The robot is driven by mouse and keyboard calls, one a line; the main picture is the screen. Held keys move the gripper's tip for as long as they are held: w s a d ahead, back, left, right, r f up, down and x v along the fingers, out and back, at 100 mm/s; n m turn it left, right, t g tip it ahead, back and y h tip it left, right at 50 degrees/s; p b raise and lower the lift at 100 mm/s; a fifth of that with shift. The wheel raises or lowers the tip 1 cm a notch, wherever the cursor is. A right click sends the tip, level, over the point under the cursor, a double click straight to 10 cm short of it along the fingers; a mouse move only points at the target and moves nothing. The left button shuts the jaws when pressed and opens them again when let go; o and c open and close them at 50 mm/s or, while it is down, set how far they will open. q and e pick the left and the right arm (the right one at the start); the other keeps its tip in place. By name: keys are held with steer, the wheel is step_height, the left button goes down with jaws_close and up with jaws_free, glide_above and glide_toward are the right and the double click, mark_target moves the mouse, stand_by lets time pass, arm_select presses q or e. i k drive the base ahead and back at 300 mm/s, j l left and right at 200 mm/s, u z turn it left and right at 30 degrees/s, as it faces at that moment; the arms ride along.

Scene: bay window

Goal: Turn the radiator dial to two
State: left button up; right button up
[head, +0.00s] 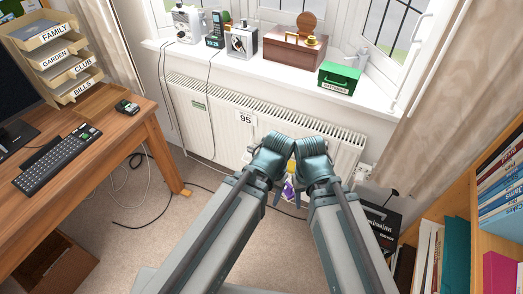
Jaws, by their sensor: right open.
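The white radiator (198,118) stands under the window sill, with a small card reading 95 (245,119) on its front. A small white valve with a dial (365,170) sits at its right end; its numbers are too small to read. My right gripper (303,194) is in front of the radiator, left of the dial and apart from it. It is open, with its fingers partly hidden. My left gripper (276,192) is close beside it, pointing down; its fingers are mostly hidden behind its own arm. Something purple and yellow (289,187) shows between the two grippers.
The sill holds a wooden box (295,50), a green batteries tin (338,76) and several devices. A desk (95,150) stands at left. A bookcase (455,185), curtain (430,90) and black case (380,225) crowd the right. Cables lie on the carpet.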

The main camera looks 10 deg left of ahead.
mark_target(360, 178)
steer(key=i+j, duration=0.1)
steer(key=j, duration=0.3)
steer(key=i+j, duration=0.15)
steer(key=j, duration=0.25)
steer(key=z, duration=1.75)
